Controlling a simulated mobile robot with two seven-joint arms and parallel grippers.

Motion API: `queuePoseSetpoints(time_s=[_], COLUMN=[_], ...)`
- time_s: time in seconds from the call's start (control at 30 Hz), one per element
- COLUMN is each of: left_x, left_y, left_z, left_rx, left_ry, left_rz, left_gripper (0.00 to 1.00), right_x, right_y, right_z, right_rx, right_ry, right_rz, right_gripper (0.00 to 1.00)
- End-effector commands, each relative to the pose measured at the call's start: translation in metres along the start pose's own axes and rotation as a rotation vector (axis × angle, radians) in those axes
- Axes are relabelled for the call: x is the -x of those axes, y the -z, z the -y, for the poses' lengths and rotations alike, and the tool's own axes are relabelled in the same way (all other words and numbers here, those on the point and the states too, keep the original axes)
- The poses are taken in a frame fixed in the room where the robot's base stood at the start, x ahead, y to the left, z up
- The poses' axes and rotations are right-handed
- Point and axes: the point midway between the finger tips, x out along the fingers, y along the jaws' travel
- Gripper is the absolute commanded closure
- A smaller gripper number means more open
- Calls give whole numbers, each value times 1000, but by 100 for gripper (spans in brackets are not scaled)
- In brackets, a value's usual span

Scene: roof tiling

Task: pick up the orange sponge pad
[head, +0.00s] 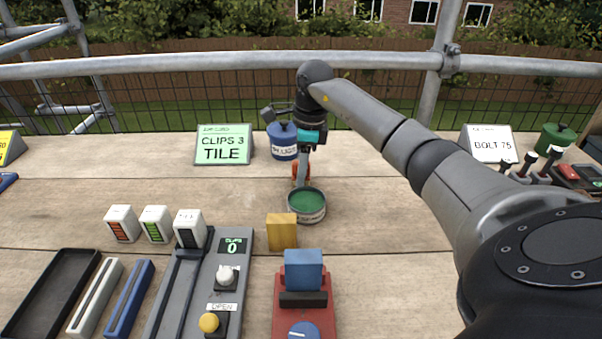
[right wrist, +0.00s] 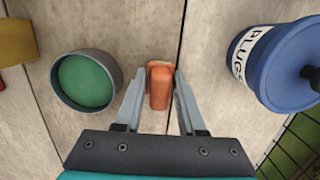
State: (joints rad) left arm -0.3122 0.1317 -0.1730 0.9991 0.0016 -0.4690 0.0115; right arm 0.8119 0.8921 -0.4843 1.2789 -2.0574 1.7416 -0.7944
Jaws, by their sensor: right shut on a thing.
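The orange sponge pad (right wrist: 160,88) is between the two fingers of my right gripper (right wrist: 160,74) in the right wrist view. The fingers are shut on it from both sides. In the head view my right gripper (head: 301,178) reaches down behind the green-topped round tin, and a bit of the orange pad (head: 294,172) shows beside the finger. Most of the pad is hidden there, and I cannot tell if it touches the boards. My left gripper is not in view.
The round tin (head: 307,207) stands close by the gripper, with a yellow block (head: 282,233) in front of it. A blue PLUGS pot (right wrist: 275,62) stands on the other side. Bare planks (head: 390,210) lie to the right; a clip device (head: 205,290) is front left.

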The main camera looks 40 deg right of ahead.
Motion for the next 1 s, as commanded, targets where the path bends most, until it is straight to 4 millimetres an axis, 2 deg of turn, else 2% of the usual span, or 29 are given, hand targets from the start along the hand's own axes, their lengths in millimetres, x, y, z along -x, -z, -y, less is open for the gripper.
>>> queuePoseSetpoints(time_s=[0.37, 0.47, 0.8, 1.0], left_x=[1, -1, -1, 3], left_y=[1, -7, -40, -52], left_z=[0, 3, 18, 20], left_rx=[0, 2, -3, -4], left_ry=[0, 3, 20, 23], left_rz=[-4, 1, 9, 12], left_gripper=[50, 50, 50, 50], right_x=[5, 14, 64, 88], right_y=[-1, -2, -8, -11], right_z=[0, 1, 1, 1], right_rx=[0, -1, 0, -1], right_ry=[2, 4, 3, 3], right_rz=[1, 1, 2, 1], right_gripper=[100, 100, 100, 100])
